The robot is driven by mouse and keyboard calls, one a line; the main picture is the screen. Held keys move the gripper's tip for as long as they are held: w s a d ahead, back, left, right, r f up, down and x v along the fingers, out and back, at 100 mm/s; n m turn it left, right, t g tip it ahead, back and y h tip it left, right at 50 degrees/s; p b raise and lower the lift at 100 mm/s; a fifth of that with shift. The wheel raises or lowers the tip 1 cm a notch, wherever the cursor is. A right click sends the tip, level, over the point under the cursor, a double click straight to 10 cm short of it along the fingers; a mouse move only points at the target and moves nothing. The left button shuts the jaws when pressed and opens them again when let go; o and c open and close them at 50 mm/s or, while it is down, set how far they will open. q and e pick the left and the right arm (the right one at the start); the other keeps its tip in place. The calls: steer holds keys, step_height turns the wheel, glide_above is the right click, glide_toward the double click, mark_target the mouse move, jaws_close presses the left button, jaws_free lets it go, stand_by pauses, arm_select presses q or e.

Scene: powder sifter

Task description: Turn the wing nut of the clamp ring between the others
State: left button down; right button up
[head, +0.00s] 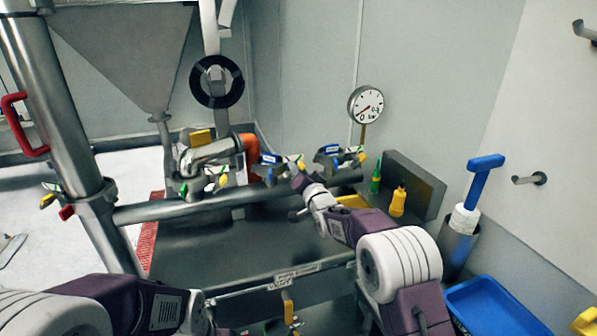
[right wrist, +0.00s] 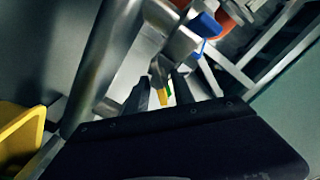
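Three clamp rings sit along the horizontal pipe (head: 160,212) in the head view: a left one (head: 197,181), a middle one (head: 268,160) and a right one (head: 328,151). The middle one has a yellow wing nut (head: 300,164) on its right side. My right gripper (head: 297,179) is just below and beside this nut. In the right wrist view, its two dark fingers (right wrist: 162,92) stand apart, with a yellow piece (right wrist: 157,86) showing between them. I cannot tell whether they touch it. My left arm enters at lower left; its gripper does not show.
A steel box (head: 416,182) with a yellow bottle (head: 398,202) and a green bottle (head: 376,177) is right of the pipe. A round gauge (head: 366,104) stands behind. A blue-handled tool (head: 480,180) and a blue tray (head: 497,308) are at right.

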steer(key=b+v, duration=0.1)
steer(key=v, duration=0.8)
